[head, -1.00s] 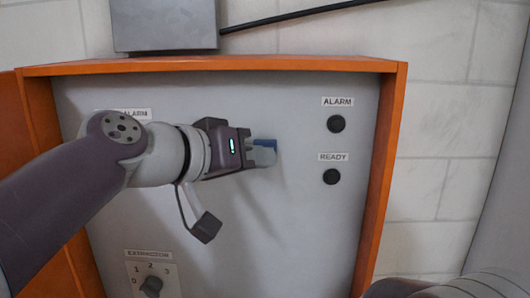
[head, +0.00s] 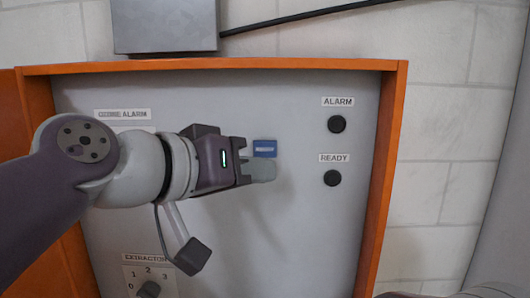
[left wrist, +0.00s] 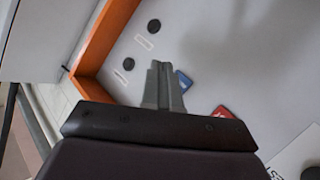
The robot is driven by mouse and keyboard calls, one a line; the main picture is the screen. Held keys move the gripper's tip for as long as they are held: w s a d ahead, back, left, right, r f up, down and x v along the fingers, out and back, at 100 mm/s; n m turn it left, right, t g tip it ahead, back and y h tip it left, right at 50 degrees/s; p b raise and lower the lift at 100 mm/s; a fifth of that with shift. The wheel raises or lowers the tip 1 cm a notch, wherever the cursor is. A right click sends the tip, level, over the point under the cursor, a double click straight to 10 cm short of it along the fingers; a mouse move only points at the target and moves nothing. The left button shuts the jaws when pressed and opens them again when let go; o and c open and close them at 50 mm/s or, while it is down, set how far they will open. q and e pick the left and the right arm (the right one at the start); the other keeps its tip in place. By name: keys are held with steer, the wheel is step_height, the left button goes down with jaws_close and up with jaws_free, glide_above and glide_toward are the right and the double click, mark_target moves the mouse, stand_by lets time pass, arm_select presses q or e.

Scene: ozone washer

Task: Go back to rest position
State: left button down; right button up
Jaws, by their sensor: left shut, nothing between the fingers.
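My left gripper (head: 262,170) is shut and empty in front of the grey control panel (head: 300,230) in the head view. Its fingers point right, just below a small blue switch (head: 265,148) on the panel. In the left wrist view the shut fingers (left wrist: 163,75) show in the middle. The blue switch (left wrist: 184,81) is beside them there, and a red switch (left wrist: 222,113) lies lower right. In the head view the red switch is hidden, probably behind my gripper. My right gripper is not in view.
An orange frame (head: 388,150) surrounds the panel. ALARM (head: 337,124) and READY (head: 332,178) black knobs are on its right. The EXTRACTOR dial (head: 149,289) is at lower left. A grey box (head: 165,25) and a dark cable (head: 300,15) are above.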

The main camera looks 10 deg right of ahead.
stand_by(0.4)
arm_select(q)
steer(key=w+a+f+n+g+y, duration=0.1)
steer(key=w+a+f+y, duration=0.2)
steer(key=f, duration=0.7)
steer(key=a+f+n+y+b, duration=0.1)
steer(key=a+f+n+y, duration=0.3)
steer(key=f, duration=0.7)
steer(key=w+a+f+m+g+y, duration=0.1)
steer(key=w+a+f+y, duration=0.1)
steer(key=a+f, duration=0.6)
steer(key=s+a+f+g+y, duration=0.1)
steer(key=s+a+f, duration=0.3)
steer(key=f, duration=0.2)
steer(key=s+a+f+n+g+y+b, duration=0.1)
steer(key=s+a+f, duration=0.3)
steer(key=f, duration=0.3)
steer(key=s+a+f+n+g+y+b, duration=0.1)
steer(key=s+a+f+g, duration=0.1)
steer(key=f, duration=0.5)
steer(key=s+a, duration=0.1)
steer(key=a, duration=0.1)
steer(key=shift+s+a+f+y, duration=0.25)
steer(key=shift+s+a+y, duration=0.05)
steer(key=shift+s+a, duration=0.1)
